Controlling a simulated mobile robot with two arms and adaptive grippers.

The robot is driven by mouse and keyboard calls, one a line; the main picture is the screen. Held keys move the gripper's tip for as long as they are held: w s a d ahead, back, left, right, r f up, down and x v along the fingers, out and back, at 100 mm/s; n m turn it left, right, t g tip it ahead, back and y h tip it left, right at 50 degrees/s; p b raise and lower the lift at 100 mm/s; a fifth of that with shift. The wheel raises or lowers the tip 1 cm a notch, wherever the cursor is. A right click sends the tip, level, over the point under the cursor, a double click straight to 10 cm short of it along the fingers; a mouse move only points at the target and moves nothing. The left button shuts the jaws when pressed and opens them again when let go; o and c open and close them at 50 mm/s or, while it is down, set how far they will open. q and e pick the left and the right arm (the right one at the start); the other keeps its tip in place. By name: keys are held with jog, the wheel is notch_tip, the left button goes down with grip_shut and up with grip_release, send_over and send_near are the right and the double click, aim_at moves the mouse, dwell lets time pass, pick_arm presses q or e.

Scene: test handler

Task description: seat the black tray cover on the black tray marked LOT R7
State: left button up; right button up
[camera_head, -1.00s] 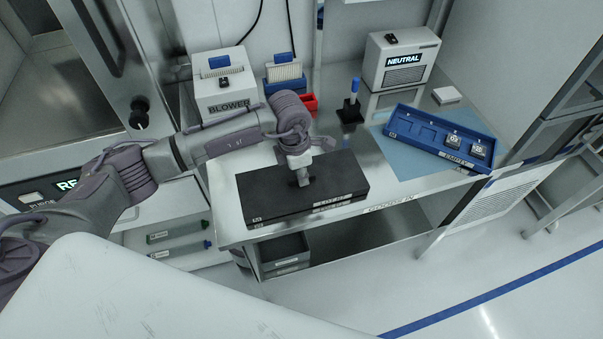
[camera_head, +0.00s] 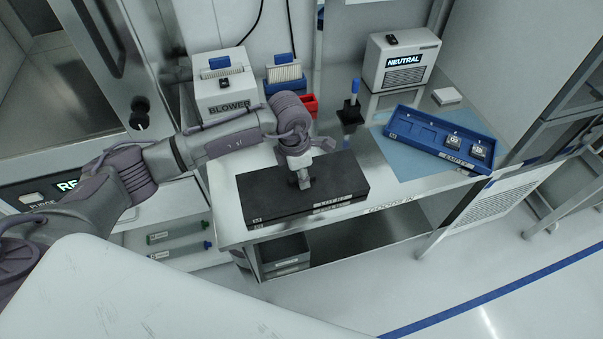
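A flat black slab, the black tray cover (camera_head: 270,187), lies level over the black tray (camera_head: 285,219) at the front of the bench. Their edges look lined up, and I cannot make out a clear gap between them. A pale label with blurred lettering shows on the front edge, towards the right. My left gripper (camera_head: 304,183) points down at the middle of the cover, with its fingertips at the top surface. The fingers are too small to show whether they are shut on a grip there. My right gripper is out of view.
Behind stand a BLOWER box (camera_head: 226,95), a red bin (camera_head: 309,104), a dark stand with a blue-topped pen (camera_head: 351,112) and a NEUTRAL box (camera_head: 401,62).

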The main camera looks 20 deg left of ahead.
pick_arm(q)
jog(key=shift+r, duration=0.15)
jog(key=shift+r+p, duration=0.55)
jog(key=shift+r, duration=0.35)
jog(key=o, duration=0.6)
jog(key=shift+c, duration=0.2)
notch_tip(320, 180, up, 12)
jog(key=a, duration=0.1)
jog(key=shift+s, duration=0.45)
